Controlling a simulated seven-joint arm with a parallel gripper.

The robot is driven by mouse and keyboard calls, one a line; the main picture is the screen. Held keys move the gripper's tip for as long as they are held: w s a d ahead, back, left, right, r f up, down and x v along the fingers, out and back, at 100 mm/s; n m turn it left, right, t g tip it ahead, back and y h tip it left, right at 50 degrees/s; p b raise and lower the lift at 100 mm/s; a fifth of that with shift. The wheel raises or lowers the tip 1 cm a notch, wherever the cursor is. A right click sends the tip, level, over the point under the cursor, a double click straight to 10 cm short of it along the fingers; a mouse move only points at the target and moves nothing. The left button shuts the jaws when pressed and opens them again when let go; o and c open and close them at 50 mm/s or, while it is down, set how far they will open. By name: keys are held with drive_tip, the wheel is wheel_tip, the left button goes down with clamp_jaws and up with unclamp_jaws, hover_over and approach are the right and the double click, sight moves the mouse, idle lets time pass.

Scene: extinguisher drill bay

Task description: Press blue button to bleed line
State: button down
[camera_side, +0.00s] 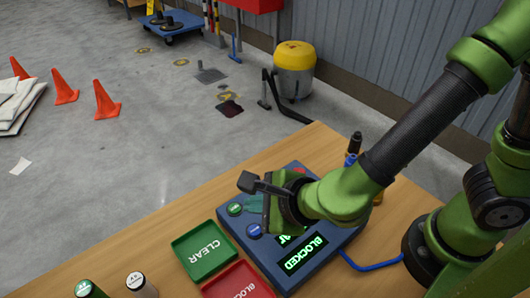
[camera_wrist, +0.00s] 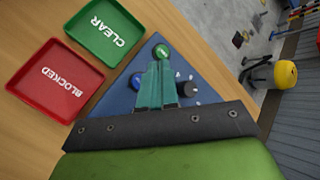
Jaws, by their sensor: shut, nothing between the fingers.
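The blue control panel (camera_side: 268,256) lies on the wooden table. Its blue button (camera_side: 254,230) is on the left part, beside a green button (camera_side: 234,209). In the wrist view the blue button (camera_wrist: 116,74) is just left of my fingers, and the green button (camera_wrist: 162,51) is just past their tips. My gripper (camera_side: 253,204) is shut and empty, its teal fingers over the panel between the buttons and a black knob (camera_wrist: 187,89). I cannot tell whether the fingertips touch the panel. A display reading BLOCKED (camera_side: 306,254) is lit green; my gripper partly hides another display.
A green CLEAR tray (camera_side: 203,250) and a red BLOCKED tray (camera_side: 238,283) lie left of the panel. Two capped cylinders (camera_side: 141,285) stand at the table's front. A blue cable (camera_side: 368,265) runs right from the panel.

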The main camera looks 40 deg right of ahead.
sight(258, 233)
drive_tip(key=shift+f, duration=2.55)
drive_tip(key=shift+f, duration=0.4)
drive_tip(key=shift+f, duration=0.45)
idle(0.5)
drive_tip(key=shift+r, duration=0.9)
drive_tip(key=shift+r, duration=2.5)
